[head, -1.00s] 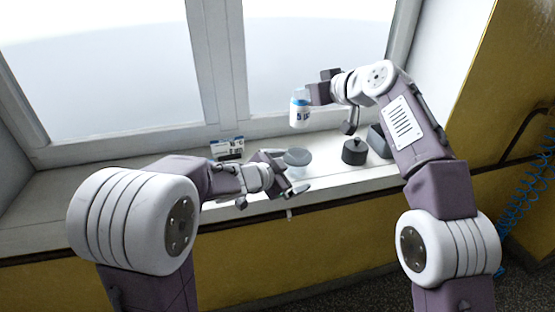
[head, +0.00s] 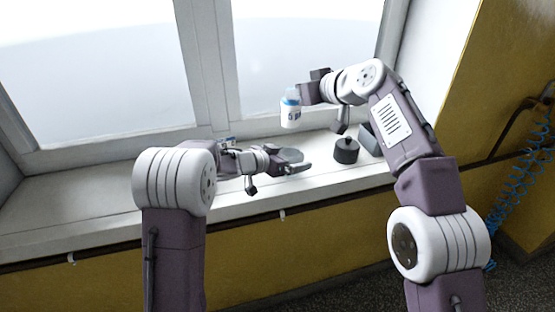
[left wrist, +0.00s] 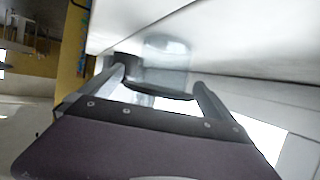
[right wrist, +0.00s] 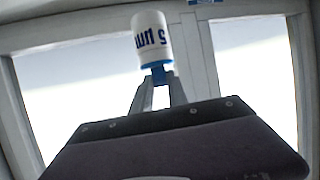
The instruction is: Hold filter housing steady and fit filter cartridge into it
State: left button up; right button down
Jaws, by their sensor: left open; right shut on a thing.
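The filter cartridge (head: 291,112) is white with a blue band and a printed label. My right gripper (head: 299,94) is shut on its blue end and holds it upright above the sill; the right wrist view also shows the cartridge (right wrist: 151,38). The filter housing (head: 291,155) stands on the sill, seen as a grey round shape partly hidden by my left gripper (head: 292,163). In the left wrist view the housing (left wrist: 165,62) is a translucent cylinder with a dark end, between the open fingers. I cannot tell whether the fingers touch it.
A black round lid (head: 346,151) with a knob stands right of the housing, and a dark grey box (head: 371,139) stands behind it. A small printed card (head: 228,142) is partly hidden behind my left arm. The window is close behind; the left sill (head: 70,197) is clear.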

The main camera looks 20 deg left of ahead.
pick_arm(q)
jog(key=shift+x, duration=1.3)
jog(key=shift+c, duration=0.3)
jog(key=c, duration=1.3)
pick_arm(e)
jog(key=w+d+f+m+t+h, duration=0.1)
jog(key=w+d+m+t+h, duration=0.2)
jog(key=m, duration=0.1)
jog(key=shift+n, duration=0.3)
jog(key=s+a, duration=0.1)
jog(key=s+a+r, duration=0.1)
jog(key=s+a, duration=0.1)
jog(key=shift+s+a, duration=0.3)
notch_tip(320, 180, down, 11)
